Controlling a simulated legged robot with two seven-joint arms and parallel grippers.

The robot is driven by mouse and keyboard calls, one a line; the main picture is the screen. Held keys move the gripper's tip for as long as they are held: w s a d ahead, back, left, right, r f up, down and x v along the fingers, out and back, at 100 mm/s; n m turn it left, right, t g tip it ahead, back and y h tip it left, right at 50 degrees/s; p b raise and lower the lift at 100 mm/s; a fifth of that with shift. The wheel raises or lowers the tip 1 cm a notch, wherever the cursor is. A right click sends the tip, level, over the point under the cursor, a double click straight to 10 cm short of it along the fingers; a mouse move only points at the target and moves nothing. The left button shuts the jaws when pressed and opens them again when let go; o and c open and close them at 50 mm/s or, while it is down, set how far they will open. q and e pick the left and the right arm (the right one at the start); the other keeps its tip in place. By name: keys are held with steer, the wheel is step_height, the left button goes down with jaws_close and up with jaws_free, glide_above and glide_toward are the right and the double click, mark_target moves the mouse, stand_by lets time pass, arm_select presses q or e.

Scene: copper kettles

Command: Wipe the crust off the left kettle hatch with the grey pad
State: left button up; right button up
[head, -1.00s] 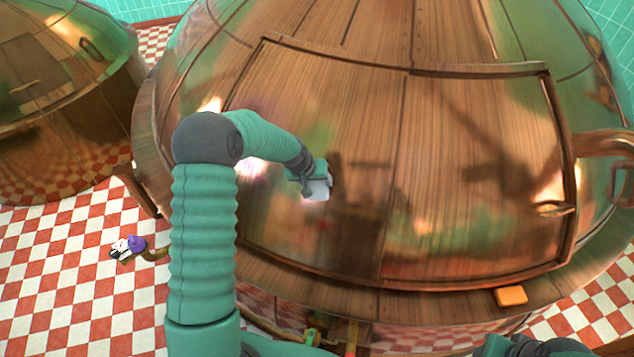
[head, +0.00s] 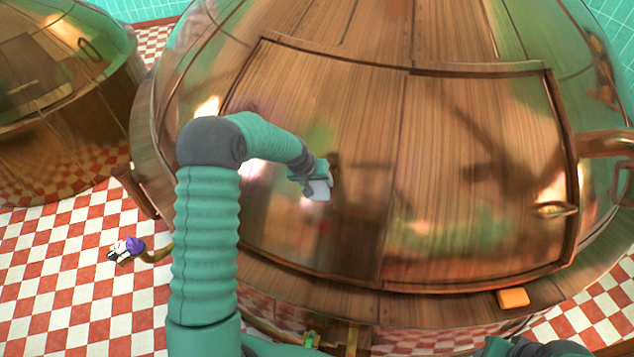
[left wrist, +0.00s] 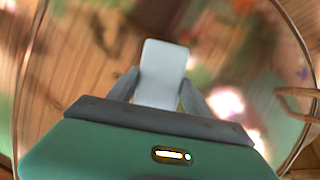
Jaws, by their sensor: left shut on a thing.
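The large copper kettle fills the middle of the head view, with its framed hatch (head: 450,170) facing me. The hatch surface is shiny and streaked with reflections; I cannot make out a distinct crust. My left gripper (head: 316,179) is shut on the grey pad (head: 318,189), in front of the left half of the hatch. In the left wrist view the pad (left wrist: 162,75) stands out between the two fingers. I cannot tell whether the pad touches the copper. My right gripper is not clearly seen; only a part of an arm shows at the bottom right.
A second copper kettle (head: 60,110) stands at the left. An orange block (head: 513,298) sits on the kettle's lower ledge at the right. A hatch handle (head: 553,210) sticks out at the right. A small purple and white object (head: 128,248) is near the checkered floor at left.

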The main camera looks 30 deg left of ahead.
mark_target(331, 188)
arm_select(q)
steer(key=shift+w+a+f, duration=0.1)
steer(key=shift+f, duration=0.1)
steer(key=shift+r, duration=0.1)
steer(key=shift+d, duration=0.4)
steer(key=d, duration=0.1)
steer(key=w+d, duration=0.1)
steer(key=d, duration=0.1)
steer(key=shift+d+b, duration=0.1)
steer(key=shift+b, duration=0.3)
steer(key=shift+d, duration=0.1)
steer(key=shift+s+a, duration=0.1)
steer(key=shift+a, duration=0.1)
steer(key=shift+s+a, duration=0.1)
steer(key=shift+a, duration=0.3)
steer(key=shift+s+a, duration=0.15)
steer(key=shift+a, duration=0.6)
steer(key=shift+s+a, duration=0.15)
steer(key=shift+a, duration=0.55)
